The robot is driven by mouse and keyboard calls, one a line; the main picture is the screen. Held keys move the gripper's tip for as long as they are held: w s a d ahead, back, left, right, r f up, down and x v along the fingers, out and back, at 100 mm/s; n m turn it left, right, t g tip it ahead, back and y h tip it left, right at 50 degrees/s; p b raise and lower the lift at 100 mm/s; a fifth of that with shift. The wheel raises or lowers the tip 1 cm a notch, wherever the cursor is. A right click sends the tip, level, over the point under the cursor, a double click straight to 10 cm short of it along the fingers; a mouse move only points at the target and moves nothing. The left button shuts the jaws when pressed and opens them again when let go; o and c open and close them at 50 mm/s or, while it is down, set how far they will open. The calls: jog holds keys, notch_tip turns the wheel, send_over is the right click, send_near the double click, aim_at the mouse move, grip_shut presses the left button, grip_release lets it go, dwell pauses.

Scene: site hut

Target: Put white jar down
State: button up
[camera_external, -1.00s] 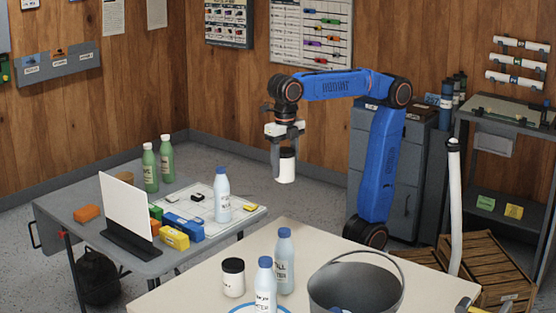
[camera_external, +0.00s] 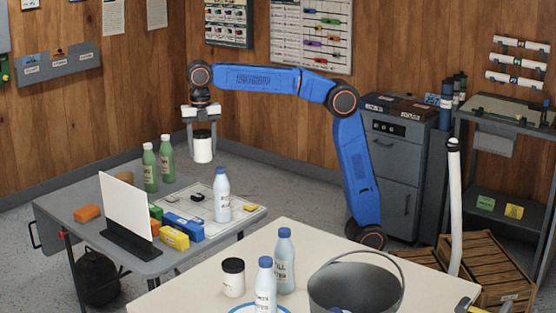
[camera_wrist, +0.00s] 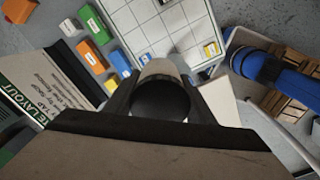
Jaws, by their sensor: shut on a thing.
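The white jar (camera_external: 202,149) with a black lid is held upright in the air in the external view. My gripper (camera_external: 203,146) is shut on it, with a finger at each side. The jar hangs above and behind the far side of the grey table (camera_external: 72,202). In the wrist view the jar's dark lid (camera_wrist: 161,101) sits between my fingers (camera_wrist: 160,98). A second white jar (camera_external: 233,280) with a black lid stands on the cream table in front.
The cream table (camera_external: 190,295) bears bottles and a grey bucket (camera_external: 355,288).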

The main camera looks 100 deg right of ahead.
jog(key=w+d+f+m, duration=0.1)
jog(key=w+d+m, duration=0.1)
jog(key=w+d, duration=0.6)
jog(key=f, duration=1.4)
jog(key=s+f, duration=0.1)
jog(key=f, duration=0.6)
jog(key=shift+s+d+f, duration=0.1)
jog(key=shift+d+f, duration=0.05)
jog(key=shift+d, duration=0.05)
jog(key=shift+f, duration=0.1)
jog(key=o, duration=1.2)
jog(key=shift+o, duration=0.4)
notch_tip(320, 180, up, 12)
